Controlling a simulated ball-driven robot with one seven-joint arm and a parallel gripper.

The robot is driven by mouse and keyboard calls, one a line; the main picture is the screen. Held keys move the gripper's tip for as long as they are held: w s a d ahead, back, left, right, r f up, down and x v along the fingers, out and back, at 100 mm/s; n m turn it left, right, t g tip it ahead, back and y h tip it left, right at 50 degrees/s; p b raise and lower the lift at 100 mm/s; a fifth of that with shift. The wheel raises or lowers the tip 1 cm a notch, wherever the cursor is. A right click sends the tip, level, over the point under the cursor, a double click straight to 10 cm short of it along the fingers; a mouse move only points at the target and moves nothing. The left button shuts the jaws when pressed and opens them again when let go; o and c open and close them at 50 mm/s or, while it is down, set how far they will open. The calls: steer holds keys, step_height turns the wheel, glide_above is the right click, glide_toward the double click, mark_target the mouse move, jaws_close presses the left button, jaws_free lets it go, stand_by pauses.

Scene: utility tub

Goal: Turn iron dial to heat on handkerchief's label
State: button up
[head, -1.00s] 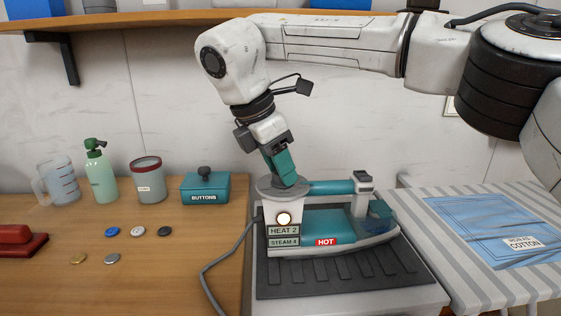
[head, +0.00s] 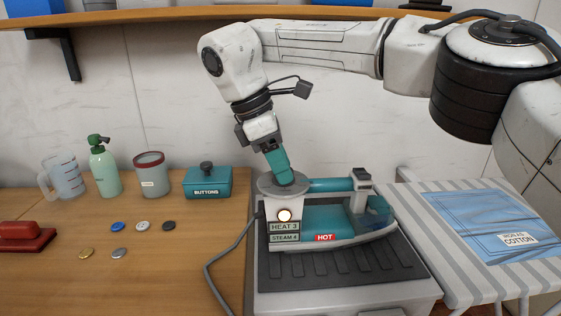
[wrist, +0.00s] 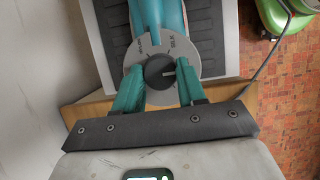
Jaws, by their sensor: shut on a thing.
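The teal and white iron (head: 335,222) rests on a dark ribbed mat in the head view. Its plates read HEAT 3 and STEAM 4, a red tag reads HOT, and a round light glows. The dial (wrist: 160,71) is a dark knob with a pale pointer on a grey marked disc in the wrist view. My gripper (wrist: 157,80) is shut on the dial, with one teal finger on each side. The blue handkerchief (head: 470,215) lies on the striped ironing board at right. Its white label (head: 517,239) reads COTTON below a smaller line I cannot read surely.
A teal BUTTONS box (head: 207,183), a grey canister (head: 150,175), a green spray bottle (head: 104,168) and a measuring jug (head: 64,178) stand at left. Several loose buttons lie before them. A grey cord (head: 222,262) runs down beside the mat (head: 335,268). A shelf (head: 180,17) crosses above my arm.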

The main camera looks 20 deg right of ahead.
steer(key=o, duration=1)
steer(key=shift+o, duration=0.2)
steer(key=shift+r, duration=0.1)
steer(key=p+v, duration=0.2)
steer(key=v, duration=0.8)
steer(key=shift+a+r, duration=0.2)
steer(key=shift+w, duration=0.1)
